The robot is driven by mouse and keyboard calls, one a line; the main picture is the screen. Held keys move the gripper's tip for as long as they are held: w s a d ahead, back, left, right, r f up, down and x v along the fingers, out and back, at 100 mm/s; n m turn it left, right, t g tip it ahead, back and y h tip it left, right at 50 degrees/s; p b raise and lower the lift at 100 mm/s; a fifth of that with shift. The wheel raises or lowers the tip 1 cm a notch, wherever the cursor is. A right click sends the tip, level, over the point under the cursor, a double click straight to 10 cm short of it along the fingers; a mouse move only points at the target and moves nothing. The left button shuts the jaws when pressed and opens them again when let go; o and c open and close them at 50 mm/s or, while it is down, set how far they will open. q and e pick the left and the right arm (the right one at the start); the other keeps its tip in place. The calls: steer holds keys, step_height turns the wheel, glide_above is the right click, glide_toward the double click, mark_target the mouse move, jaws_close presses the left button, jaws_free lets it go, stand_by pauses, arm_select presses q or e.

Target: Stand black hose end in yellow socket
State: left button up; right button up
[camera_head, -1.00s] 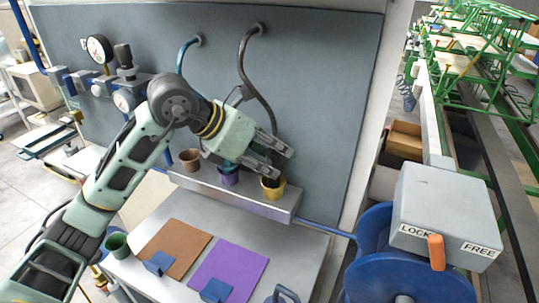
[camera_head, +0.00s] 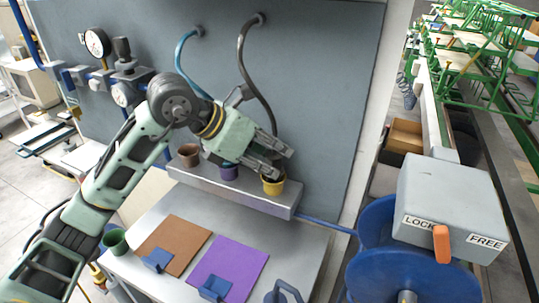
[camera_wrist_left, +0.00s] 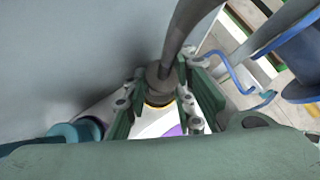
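The black hose (camera_head: 244,62) hangs from the wall panel and runs down behind my left gripper (camera_head: 284,161). In the left wrist view the dark hose end (camera_wrist_left: 160,84) sits between the two fingers of my left gripper (camera_wrist_left: 160,98), which look closed against its sides. The yellow socket (camera_head: 273,188) stands on the grey ledge just below the fingertips. In the wrist view its yellow rim (camera_wrist_left: 158,103) shows right under the hose end, lined up with it. How deep the end is in the socket is hidden. My right gripper is not in view.
A blue hose (camera_head: 180,58) hangs to the left. A grey box with an orange lever (camera_head: 441,244) stands at the right.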

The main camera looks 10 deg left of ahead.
arm_select(q)
steer(key=o, duration=0.5)
